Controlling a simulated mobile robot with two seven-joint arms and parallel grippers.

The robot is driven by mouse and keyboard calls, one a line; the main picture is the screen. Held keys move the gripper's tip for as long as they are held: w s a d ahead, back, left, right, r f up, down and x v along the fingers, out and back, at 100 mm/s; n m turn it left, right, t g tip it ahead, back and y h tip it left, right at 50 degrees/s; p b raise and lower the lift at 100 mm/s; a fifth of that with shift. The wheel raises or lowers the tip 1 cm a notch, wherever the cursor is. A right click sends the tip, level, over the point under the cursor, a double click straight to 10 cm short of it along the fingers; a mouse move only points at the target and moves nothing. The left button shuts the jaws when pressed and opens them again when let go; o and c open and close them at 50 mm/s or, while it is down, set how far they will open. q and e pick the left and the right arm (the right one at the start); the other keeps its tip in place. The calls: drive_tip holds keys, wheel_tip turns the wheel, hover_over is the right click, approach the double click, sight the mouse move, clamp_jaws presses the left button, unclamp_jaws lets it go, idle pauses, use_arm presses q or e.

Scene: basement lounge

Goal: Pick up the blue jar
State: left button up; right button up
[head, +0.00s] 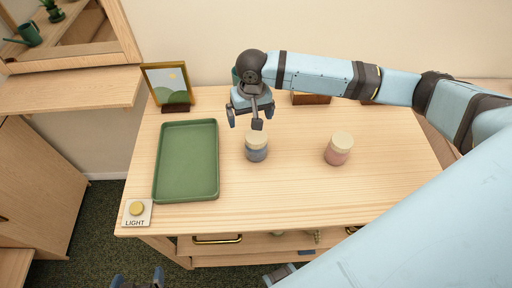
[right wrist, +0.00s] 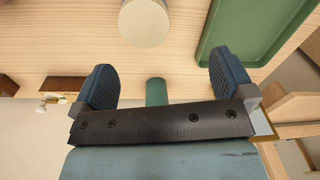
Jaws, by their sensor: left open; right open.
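The blue jar (head: 257,155) has a cream lid and stands upright on the wooden tabletop, right of the green tray. My right gripper (head: 250,116) is open and empty just behind and above it, fingers pointing down. In the right wrist view, a round cream lid (right wrist: 144,22), apparently the blue jar's, lies beyond the open fingers (right wrist: 160,66), with nothing between them. My left gripper (head: 140,280) is open at the bottom edge of the head view, low in front of the table, and partly cut off.
A pink jar (head: 338,156) with a cream lid stands to the right. The green tray (head: 187,196) is empty. A picture frame (head: 167,84), a teal cup (head: 236,73) and a small wooden box (head: 311,99) stand at the back. A light switch (head: 137,212) sits at the front left corner.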

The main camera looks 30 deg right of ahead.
sight(255, 133)
drive_tip(key=shift+w+d+r, duration=0.15)
drive_tip(key=shift+d+r, duration=0.2)
drive_tip(key=shift+d, duration=0.25)
drive_tip(key=shift+d+f+m+h, duration=0.1)
drive_tip(key=shift+d+m+h, duration=0.1)
drive_tip(key=shift+m+h, duration=0.1)
wheel_tip(255, 133, down, 8)
drive_tip(key=shift+r, duration=0.1)
drive_tip(key=shift+f+p, duration=0.4)
drive_tip(key=shift+f, duration=2.35)
drive_tip(key=shift+s, duration=0.2)
drive_tip(key=shift+c, duration=0.2)
drive_tip(key=c, duration=1)
